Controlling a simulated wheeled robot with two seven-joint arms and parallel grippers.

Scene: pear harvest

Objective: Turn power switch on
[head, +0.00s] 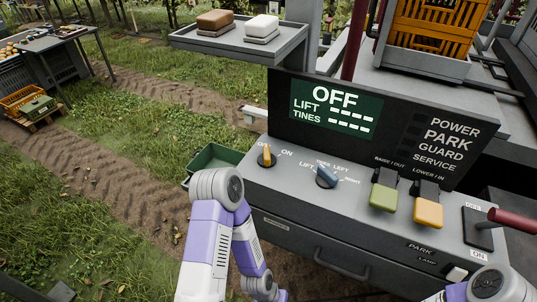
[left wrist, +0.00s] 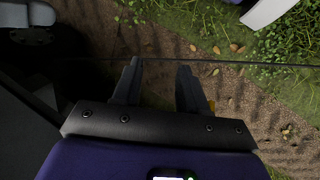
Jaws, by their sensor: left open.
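The power switch (head: 266,157) is an orange rotary knob at the left end of the grey control panel (head: 330,215), beside an ON label; the other label is partly hidden. The dark display (head: 335,108) behind it reads OFF. My left arm stands in front of the panel's left end in the head view, and its gripper is not visible there. In the left wrist view my left gripper (left wrist: 161,78) is open and empty, its fingers pointing at dirt and grass, with no switch between them. My right gripper is out of view; only part of that arm shows at the lower right.
A blue selector knob (head: 327,176), a green lever (head: 383,196), a yellow lever (head: 428,212) and a red handle (head: 508,221) stand along the panel. A green bin (head: 212,166) is left of it. A shelf (head: 245,42) holding two blocks is above.

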